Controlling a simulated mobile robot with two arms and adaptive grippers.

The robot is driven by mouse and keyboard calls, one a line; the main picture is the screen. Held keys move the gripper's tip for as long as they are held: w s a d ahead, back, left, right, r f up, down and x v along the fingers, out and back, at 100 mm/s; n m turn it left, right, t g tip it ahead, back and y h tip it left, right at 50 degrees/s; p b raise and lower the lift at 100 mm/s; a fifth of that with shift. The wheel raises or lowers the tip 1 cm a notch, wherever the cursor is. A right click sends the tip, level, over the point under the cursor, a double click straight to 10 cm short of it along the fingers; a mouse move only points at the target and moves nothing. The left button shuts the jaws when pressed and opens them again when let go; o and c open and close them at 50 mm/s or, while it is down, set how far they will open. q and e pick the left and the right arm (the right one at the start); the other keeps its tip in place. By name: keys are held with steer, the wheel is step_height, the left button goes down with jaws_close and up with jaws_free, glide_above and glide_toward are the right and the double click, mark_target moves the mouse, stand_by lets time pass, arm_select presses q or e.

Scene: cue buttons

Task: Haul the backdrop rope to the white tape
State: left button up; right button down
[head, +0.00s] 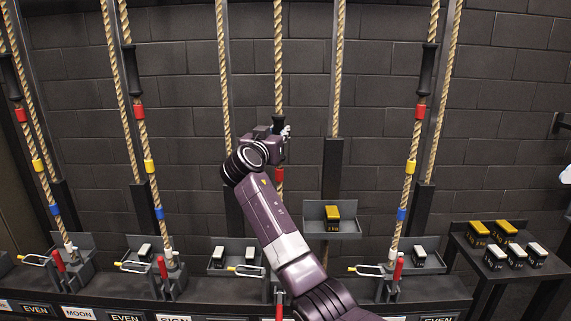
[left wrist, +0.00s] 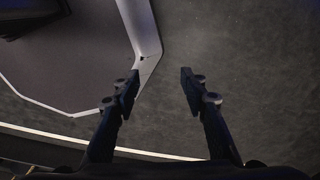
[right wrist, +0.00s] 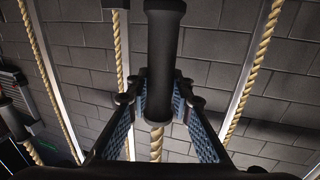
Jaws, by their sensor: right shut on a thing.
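My right gripper (head: 284,131) is shut on the black sleeve of the middle tan rope (head: 278,70). The right wrist view shows the dark sleeve (right wrist: 164,40) between its fingers (right wrist: 158,95), with rope emerging below. Red tape (head: 280,174) shows on this rope just below the gripper; my arm hides its lower part and most of its label. No label reading backdrop is visible. White tape (head: 168,253) shows low on a neighbouring rope, near its rope lock. My left gripper (left wrist: 157,86) is open and empty above the floor.
Other ropes with black sleeves (head: 131,70) and coloured tapes hang left and right. A rail below carries rope locks with red handles (head: 398,268) and small trays. A raised tray (head: 345,228) holds a yellow-topped block. A side table (head: 462,249) holds several blocks.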

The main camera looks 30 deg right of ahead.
mark_target(277, 60)
step_height(277, 60, up, 18)
steer(key=p, duration=0.5)
steer(key=shift+r+p, duration=0.55)
steer(key=shift+r, duration=0.3)
arm_select(q)
step_height(277, 60, up, 7)
steer(key=w, duration=0.1)
steer(key=shift+w+f, duration=0.15)
steer(key=shift+w, duration=0.1)
arm_select(e)
steer(key=c, duration=1.7)
jaws_free()
arm_select(q)
steer(key=shift+w, duration=0.1)
steer(key=shift+w, duration=0.1)
arm_select(e)
steer(key=shift+a, duration=0.1)
